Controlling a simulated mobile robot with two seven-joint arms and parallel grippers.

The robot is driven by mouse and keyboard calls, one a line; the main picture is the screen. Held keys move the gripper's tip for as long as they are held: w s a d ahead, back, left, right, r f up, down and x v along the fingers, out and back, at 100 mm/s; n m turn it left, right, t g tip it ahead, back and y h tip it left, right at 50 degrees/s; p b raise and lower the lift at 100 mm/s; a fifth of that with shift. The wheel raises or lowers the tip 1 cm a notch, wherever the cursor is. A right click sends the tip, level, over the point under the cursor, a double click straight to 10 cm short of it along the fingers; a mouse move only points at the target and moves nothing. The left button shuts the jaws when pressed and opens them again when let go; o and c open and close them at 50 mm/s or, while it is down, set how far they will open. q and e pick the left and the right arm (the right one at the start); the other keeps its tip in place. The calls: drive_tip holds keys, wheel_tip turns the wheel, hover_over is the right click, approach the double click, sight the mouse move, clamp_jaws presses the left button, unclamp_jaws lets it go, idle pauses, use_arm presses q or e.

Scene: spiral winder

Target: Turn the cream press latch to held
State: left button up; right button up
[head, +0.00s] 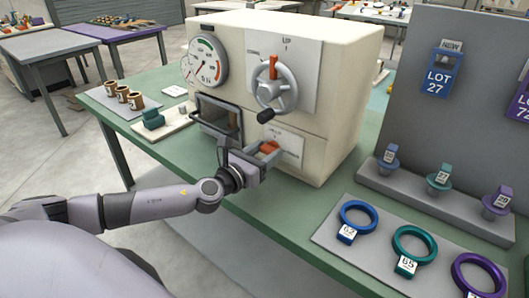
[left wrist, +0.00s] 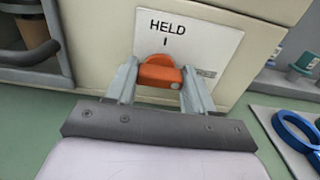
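The cream press (head: 325,110) stands on the green bench. Its orange latch (head: 270,147) is low on the front, on a white plate (head: 290,145). In the left wrist view the latch (left wrist: 160,73) sits just under the word HELD and its short mark, with its wide body lying across the view. My left gripper (head: 254,157) is at the latch plate. In the left wrist view its fingers (left wrist: 160,88) are apart, one on each side of the latch; whether they touch it is unclear. My right gripper is not in view.
A grey handwheel (head: 275,88) and a dial (head: 205,61) are above the latch. An open compartment (head: 218,118) with a bar handle is left of it. Coloured rings (head: 413,243) lie on a grey board to the right. Several brown cups (head: 123,94) stand at left.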

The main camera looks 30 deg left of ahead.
use_arm(q)
drive_tip(key=shift+n, duration=0.4)
drive_tip(key=n+b, duration=0.1)
drive_tip(key=n, duration=0.1)
drive_tip(key=shift+a+f+n, duration=0.1)
drive_tip(key=shift+n, duration=0.3)
drive_tip(key=n+b, duration=0.1)
drive_tip(key=n, duration=0.3)
drive_tip(key=shift+n, duration=0.3)
drive_tip(key=n, duration=0.4)
drive_tip(key=shift+a+n, duration=0.1)
drive_tip(key=shift+n, duration=0.2)
drive_tip(key=n+p, duration=0.1)
drive_tip(key=n, duration=0.3)
drive_tip(key=shift+n+p, duration=0.3)
drive_tip(key=shift+n, duration=0.1)
drive_tip(key=shift+f+n, duration=0.1)
drive_tip(key=shift+n, duration=0.2)
drive_tip(key=o, duration=1.1)
drive_tip(key=shift+c, duration=0.2)
